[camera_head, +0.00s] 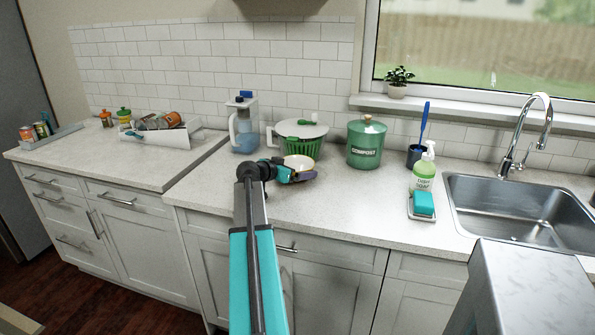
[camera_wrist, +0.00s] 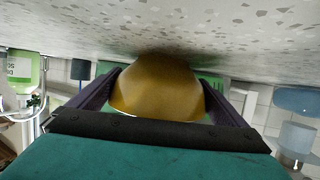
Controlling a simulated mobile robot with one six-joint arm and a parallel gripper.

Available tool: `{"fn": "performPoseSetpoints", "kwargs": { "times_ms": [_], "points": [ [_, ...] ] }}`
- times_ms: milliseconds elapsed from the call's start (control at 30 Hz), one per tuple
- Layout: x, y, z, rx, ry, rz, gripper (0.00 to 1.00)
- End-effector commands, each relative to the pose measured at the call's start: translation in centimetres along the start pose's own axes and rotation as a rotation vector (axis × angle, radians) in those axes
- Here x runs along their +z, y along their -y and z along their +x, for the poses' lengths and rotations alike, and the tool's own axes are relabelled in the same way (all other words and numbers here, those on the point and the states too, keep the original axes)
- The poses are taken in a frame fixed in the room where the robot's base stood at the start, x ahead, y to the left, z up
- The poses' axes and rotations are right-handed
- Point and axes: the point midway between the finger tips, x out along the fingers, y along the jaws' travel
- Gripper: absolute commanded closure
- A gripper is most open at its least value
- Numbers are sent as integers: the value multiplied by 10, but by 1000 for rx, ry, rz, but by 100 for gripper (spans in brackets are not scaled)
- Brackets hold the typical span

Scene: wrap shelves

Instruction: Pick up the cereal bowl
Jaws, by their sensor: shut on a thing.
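The cereal bowl (camera_head: 300,162) is pale inside with a yellowish rim in the head view. It sits at the counter, just in front of the green colander. In the wrist view its golden-brown outside (camera_wrist: 158,88) fills the space between the dark fingers. My gripper (camera_head: 304,175) reaches it from the front left and is shut on it. The gripper's two fingers (camera_wrist: 160,95) lie on either side of the bowl in the wrist view. The bowl is very close to the speckled countertop; I cannot tell whether it touches.
A green compost bin (camera_head: 366,144) is to the right, a water pitcher (camera_head: 243,128) to the left. Farther right are a soap bottle (camera_head: 423,174), a sponge (camera_head: 423,203) and the sink (camera_head: 520,208). The front counter is clear.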

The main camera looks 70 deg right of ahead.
Motion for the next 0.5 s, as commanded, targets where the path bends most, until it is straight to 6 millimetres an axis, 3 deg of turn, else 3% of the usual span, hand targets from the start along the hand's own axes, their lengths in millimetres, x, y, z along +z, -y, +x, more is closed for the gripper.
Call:
{"fn": "performPoseSetpoints", "kwargs": {
  "times_ms": [500],
  "points": [
    [-16, 1, -6, -1, -2, 1, 33]
  ]
}}
